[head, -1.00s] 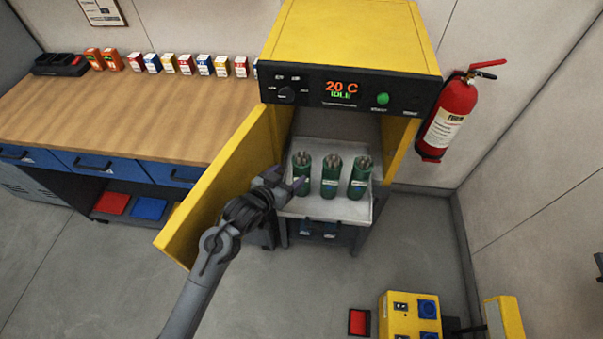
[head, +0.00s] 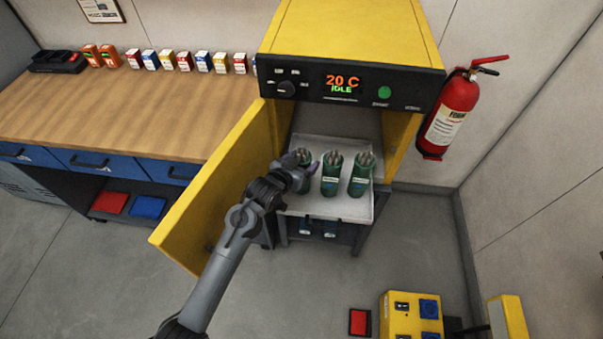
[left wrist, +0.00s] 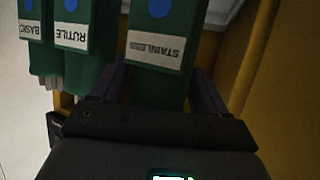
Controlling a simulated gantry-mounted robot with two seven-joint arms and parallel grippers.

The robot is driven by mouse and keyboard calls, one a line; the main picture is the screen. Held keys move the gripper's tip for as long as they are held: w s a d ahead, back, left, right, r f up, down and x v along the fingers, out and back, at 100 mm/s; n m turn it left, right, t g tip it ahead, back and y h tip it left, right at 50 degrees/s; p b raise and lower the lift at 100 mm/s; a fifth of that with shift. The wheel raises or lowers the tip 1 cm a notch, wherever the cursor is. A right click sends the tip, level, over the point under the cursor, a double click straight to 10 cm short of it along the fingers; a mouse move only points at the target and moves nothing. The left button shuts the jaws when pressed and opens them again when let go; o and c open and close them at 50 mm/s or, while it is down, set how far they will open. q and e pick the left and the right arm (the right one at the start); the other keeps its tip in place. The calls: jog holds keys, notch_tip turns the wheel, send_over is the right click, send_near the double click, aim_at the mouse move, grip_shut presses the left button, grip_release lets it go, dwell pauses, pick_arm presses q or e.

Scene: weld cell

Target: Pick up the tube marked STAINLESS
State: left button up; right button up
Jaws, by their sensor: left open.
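The green tube labelled STAINLESS (left wrist: 158,50) fills the middle of the left wrist view, its label upside down. In the head view it is the leftmost of three green tubes (head: 306,183), partly hidden by my gripper. My left gripper (left wrist: 158,88) is open, with one dark finger on each side of this tube; I cannot tell whether they touch it. In the head view my left gripper (head: 298,170) is at the tube's left side. The RUTILE tube (left wrist: 72,30) and BASIC tube (left wrist: 30,25) stand beside it. My right gripper is not in view.
The tubes stand on a pale tray (head: 335,209) pulled out of the yellow oven (head: 345,35), whose door (head: 215,190) hangs open on the left, close to my arm. A fire extinguisher (head: 449,115) hangs at the right. A workbench (head: 110,110) is at the left.

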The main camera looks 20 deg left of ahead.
pick_arm(q)
grip_shut()
jog(key=shift+r, duration=0.25)
jog(key=shift+r, duration=0.1)
